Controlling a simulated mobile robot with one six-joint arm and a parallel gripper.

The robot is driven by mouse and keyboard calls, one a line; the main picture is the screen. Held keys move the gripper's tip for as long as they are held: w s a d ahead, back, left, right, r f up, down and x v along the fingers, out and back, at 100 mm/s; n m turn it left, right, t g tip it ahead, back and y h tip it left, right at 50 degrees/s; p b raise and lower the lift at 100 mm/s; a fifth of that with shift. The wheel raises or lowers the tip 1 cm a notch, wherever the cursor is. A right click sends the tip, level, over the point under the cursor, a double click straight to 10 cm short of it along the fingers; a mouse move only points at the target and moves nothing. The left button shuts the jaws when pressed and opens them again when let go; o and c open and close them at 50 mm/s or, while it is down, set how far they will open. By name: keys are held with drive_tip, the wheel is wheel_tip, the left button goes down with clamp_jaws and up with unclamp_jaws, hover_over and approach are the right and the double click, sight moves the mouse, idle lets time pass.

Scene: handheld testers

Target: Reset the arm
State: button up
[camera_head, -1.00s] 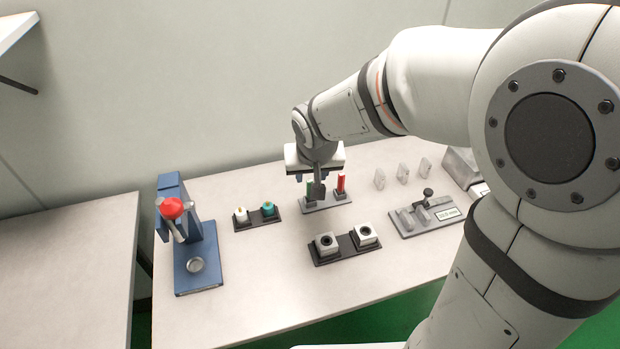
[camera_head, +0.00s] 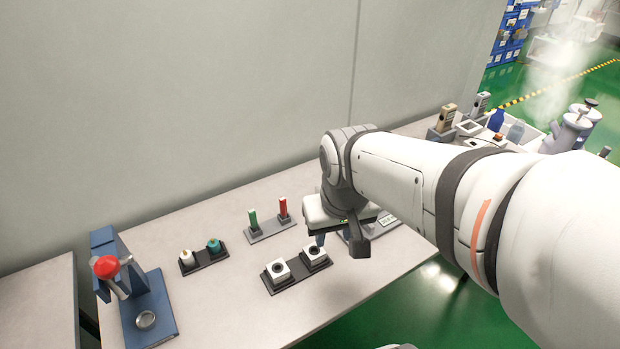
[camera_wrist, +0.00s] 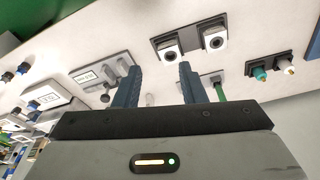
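My gripper (camera_head: 340,243) hangs over the right part of the workbench (camera_head: 225,310) in the head view, at the end of my arm. In the wrist view my gripper (camera_wrist: 158,82) shows two blue fingers standing apart with nothing between them. A grey fixture (camera_wrist: 102,76) lies beyond the left finger. The base with two white square blocks (camera_wrist: 190,38) lies beyond the right finger. The arm hides part of the fixture in the head view.
A blue press with a red knob (camera_head: 107,267) stands at the bench's left. A holder carries green and red sticks (camera_head: 283,208). White and teal bottles (camera_head: 213,246) stand in a black base. Handheld devices (camera_head: 446,118) stand at the far right.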

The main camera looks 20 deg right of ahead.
drive_tip(key=shift+s+d, duration=0.15)
drive_tip(key=shift+s, duration=0.25)
wheel_tip(320, 180, up, 9)
drive_tip(key=p, duration=0.8)
drive_tip(key=shift+s, duration=0.2)
